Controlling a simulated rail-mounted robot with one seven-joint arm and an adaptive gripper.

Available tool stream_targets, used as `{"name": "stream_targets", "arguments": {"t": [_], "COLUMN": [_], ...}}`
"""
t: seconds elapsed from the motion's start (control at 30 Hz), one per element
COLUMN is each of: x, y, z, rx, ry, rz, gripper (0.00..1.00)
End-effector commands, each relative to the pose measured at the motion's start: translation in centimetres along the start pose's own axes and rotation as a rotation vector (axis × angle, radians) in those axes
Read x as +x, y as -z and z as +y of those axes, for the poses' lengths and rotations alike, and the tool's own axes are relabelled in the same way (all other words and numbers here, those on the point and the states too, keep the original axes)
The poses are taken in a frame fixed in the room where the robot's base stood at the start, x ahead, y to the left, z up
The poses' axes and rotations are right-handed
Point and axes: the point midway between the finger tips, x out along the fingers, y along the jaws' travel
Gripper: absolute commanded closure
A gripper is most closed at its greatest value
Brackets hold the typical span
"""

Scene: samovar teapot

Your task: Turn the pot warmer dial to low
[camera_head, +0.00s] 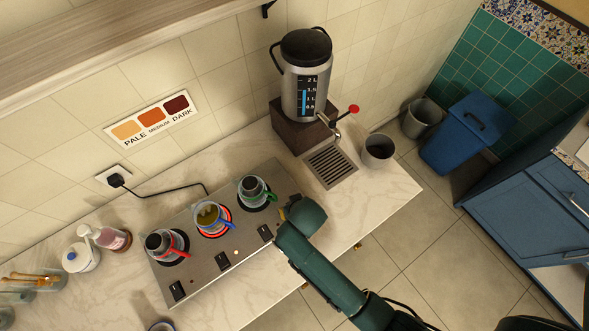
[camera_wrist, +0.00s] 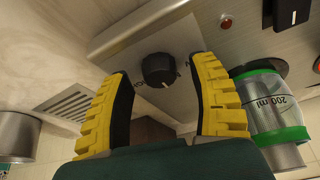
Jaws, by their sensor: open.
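The pot warmer (camera_head: 205,282) is a long grey metal plate on the counter, with several hot spots in a row. Its round black dial (camera_wrist: 158,70) shows in the wrist view, on the plate near its end. A small pale mark shows on the dial's lower rim; the lettering around it is too blurred and covered to read. My gripper (camera_wrist: 163,75) is open, its yellow fingers on either side of the dial with visible gaps. In the head view my gripper (camera_head: 283,214) is over the warmer's right end and hides the dial.
Pots with red (camera_head: 160,243), blue (camera_head: 207,214) and green (camera_head: 251,187) handles stand on the warmer. The green-banded glass pot (camera_wrist: 268,105) is close beside my right finger in the wrist view. The samovar (camera_head: 304,85) and drip grille (camera_head: 330,165) are beyond. Black rocker switches (camera_head: 222,260) line the front.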

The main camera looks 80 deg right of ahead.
Motion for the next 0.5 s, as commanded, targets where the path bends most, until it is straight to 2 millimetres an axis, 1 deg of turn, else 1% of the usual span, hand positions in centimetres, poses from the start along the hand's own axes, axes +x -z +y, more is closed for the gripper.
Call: {"name": "stream_targets", "arguments": {"t": [0.03, 0.1, 0.33, 0.47, 0.5], "x": [0.41, 0.61, 0.62, 0.6, 0.6], "y": [0.01, 0.04, 0.02, 0.02, 0.02], "z": [0.0, -0.01, 0.0, 0.0, 0.0], "rx": [0.0, 0.0, 0.0, 0.0, 0.0], "ry": [0.0, 0.0, 0.0, 0.0, 0.0], "rz": [0.0, 0.001, 0.0, 0.0, 0.0], "gripper": [0.4, 0.4, 0.41, 0.66, 0.73]}}
